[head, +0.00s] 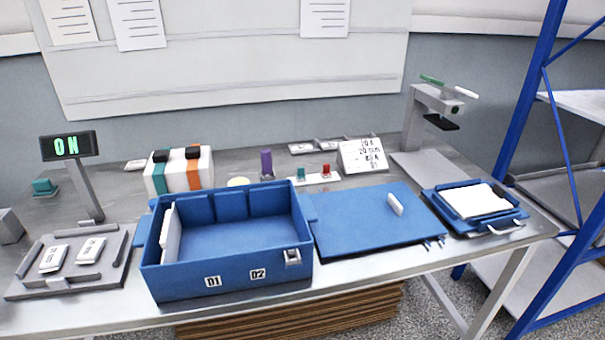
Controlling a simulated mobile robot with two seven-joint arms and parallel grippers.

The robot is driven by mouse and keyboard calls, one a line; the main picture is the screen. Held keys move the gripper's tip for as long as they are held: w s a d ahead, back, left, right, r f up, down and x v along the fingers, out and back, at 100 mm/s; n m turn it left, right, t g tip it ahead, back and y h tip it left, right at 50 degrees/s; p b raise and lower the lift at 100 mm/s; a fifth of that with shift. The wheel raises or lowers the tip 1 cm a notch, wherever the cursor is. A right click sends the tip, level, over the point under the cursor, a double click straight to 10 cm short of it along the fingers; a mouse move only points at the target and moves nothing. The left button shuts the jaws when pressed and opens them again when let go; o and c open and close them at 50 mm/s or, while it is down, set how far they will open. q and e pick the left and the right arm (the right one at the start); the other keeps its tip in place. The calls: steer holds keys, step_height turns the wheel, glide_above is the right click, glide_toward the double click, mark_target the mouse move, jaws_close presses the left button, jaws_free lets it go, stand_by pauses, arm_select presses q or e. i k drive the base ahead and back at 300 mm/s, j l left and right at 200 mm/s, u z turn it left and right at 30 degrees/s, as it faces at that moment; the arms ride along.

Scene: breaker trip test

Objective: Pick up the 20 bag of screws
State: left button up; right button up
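No object in the head view is clearly a bag of screws marked 20. Two small white labelled packets, a left one (54,258) and a right one (90,250), lie on a grey tray (32,289) at the front left of the table. Their dark print is too small to read, so I cannot tell whether either is the bag. A white card (363,155) at the back carries handwritten lines, the first apparently a 20. Neither of my grippers is in view.
An open blue case (226,283) marked D1 and D2 fills the table's middle, its flat lid (365,225) to the right. A green ON display (68,146) stands left. A blue clipboard tray (475,203) and grey stand (432,110) are right. A blue rack (535,75) stands beyond.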

mark_target(92, 248)
steer(key=u, duration=1.4)
steer(key=i+j, duration=0.2)
steer(key=j, duration=0.15)
steer(key=i+j+u, duration=0.1)
steer(key=j, duration=0.3)
steer(key=i+j, duration=0.25)
steer(key=j+u, duration=0.05)
steer(key=j, duration=0.05)
